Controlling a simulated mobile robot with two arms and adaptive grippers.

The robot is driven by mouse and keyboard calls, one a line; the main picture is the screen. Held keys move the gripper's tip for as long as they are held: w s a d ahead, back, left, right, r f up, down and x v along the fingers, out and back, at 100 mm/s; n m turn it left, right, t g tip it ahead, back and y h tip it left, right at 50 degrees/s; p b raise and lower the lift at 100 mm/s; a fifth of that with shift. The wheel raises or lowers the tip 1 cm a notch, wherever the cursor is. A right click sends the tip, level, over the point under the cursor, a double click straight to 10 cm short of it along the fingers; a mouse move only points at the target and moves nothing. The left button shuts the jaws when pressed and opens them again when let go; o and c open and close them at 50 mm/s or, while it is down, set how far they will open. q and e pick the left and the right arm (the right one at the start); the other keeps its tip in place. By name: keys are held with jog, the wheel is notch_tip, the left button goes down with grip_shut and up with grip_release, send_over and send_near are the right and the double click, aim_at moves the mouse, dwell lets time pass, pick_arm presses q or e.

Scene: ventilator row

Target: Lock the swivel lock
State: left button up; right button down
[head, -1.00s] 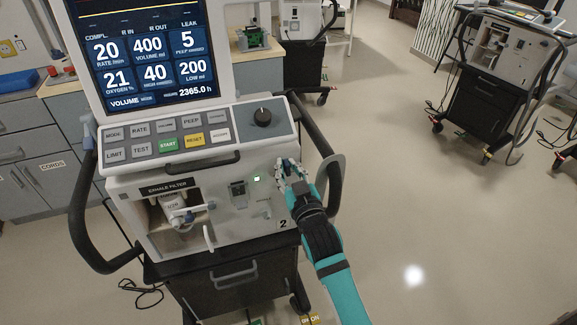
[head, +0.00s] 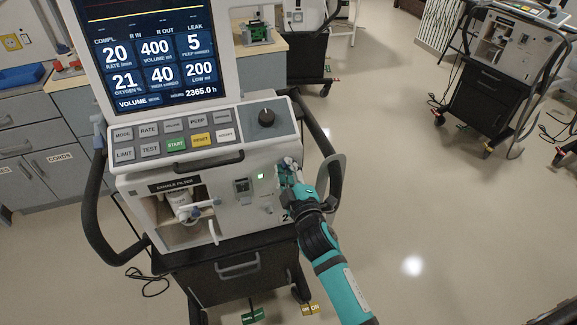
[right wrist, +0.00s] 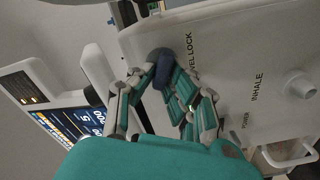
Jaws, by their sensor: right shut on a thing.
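The swivel lock (right wrist: 163,68) shows in the right wrist view as a small dark blue lever on a grey round base. It sits on the ventilator's pale front panel, beside partly covered lettering that reads "VEL LOCK". My right gripper (right wrist: 155,85) is shut on the lever, with fingers on both sides of it. In the head view, my right gripper (head: 286,170) is at the right end of the ventilator's (head: 238,215) front panel and hides the lock there. The lever's exact angle is hard to read. My left gripper is not in view.
A black side handle (head: 322,135) curves close to the right of my right gripper. A white spout (right wrist: 299,86) and "INHALE" and "POWER" labels are near the lock. A second ventilator (head: 500,60) stands at the back right. Open floor (head: 440,220) lies to the right.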

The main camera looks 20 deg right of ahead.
jog(key=n, duration=0.5)
jog(key=shift+a+f+n, duration=0.1)
jog(key=shift+f+n, duration=0.15)
jog(key=shift+n, duration=0.15)
dwell(0.4)
jog(key=c, duration=1.3)
grip_release()
jog(key=shift+c, duration=0.2)
jog(key=shift+s, duration=0.15)
jog(key=s, duration=1.1)
jog(key=shift+s, duration=0.4)
jog(key=shift+f, duration=0.1)
